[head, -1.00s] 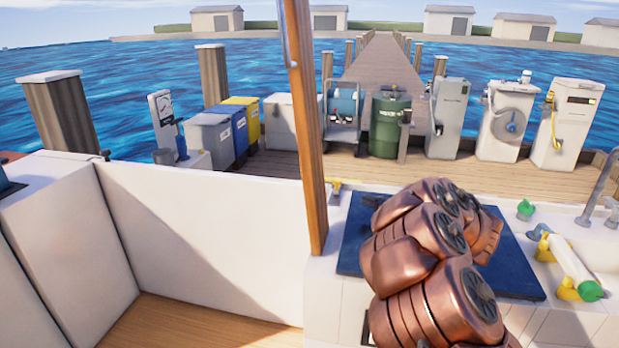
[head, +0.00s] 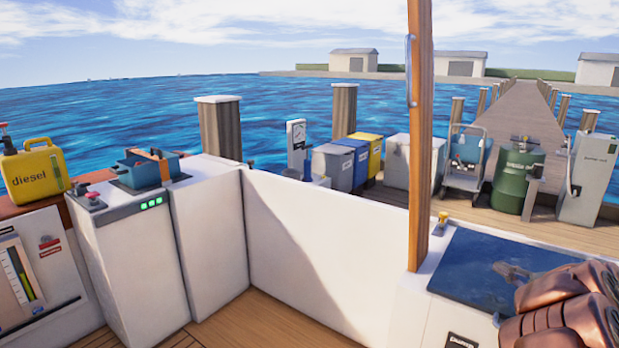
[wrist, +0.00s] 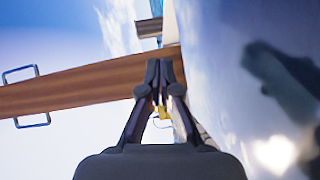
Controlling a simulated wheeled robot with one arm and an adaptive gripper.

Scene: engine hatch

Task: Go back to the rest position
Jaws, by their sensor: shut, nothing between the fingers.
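My gripper (wrist: 160,72) shows in the wrist view with its two dark fingers together and nothing between them. It is in front of a wooden post (wrist: 85,86) that crosses the picture; I cannot tell how far apart they are. In the head view my copper-coloured arm is folded at the lower right, over the glossy blue panel (head: 465,262). My gripper cannot be made out clearly there.
The wooden post (head: 419,140) stands upright left of the panel. A small yellow fitting (head: 442,224) is near its foot. A white wall (head: 315,255) bounds the deck. At left are a yellow diesel can (head: 35,172) and a blue crate (head: 145,170).

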